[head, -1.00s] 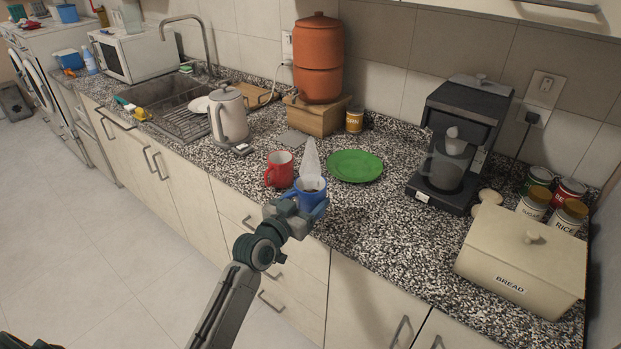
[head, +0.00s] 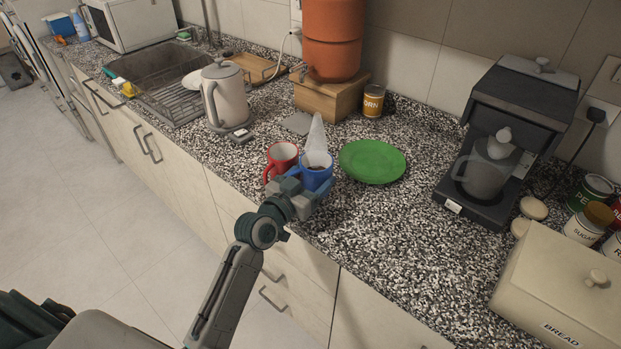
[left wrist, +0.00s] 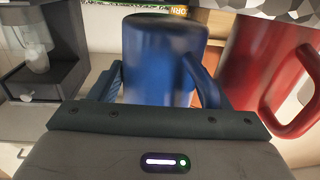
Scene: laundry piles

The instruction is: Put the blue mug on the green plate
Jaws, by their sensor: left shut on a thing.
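The blue mug (head: 318,176) is held upright in my left gripper (head: 308,190) near the counter's front edge. I cannot tell whether the mug's base is clear of the counter. My right gripper is not in view.
A red mug (head: 281,158) stands close at the blue mug's left, also in the left wrist view (left wrist: 278,70). A coffee machine (head: 508,140) is right of the plate. A corn can (head: 373,101) and wooden box (head: 328,97) stand behind. Speckled counter (head: 400,220) is clear in front.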

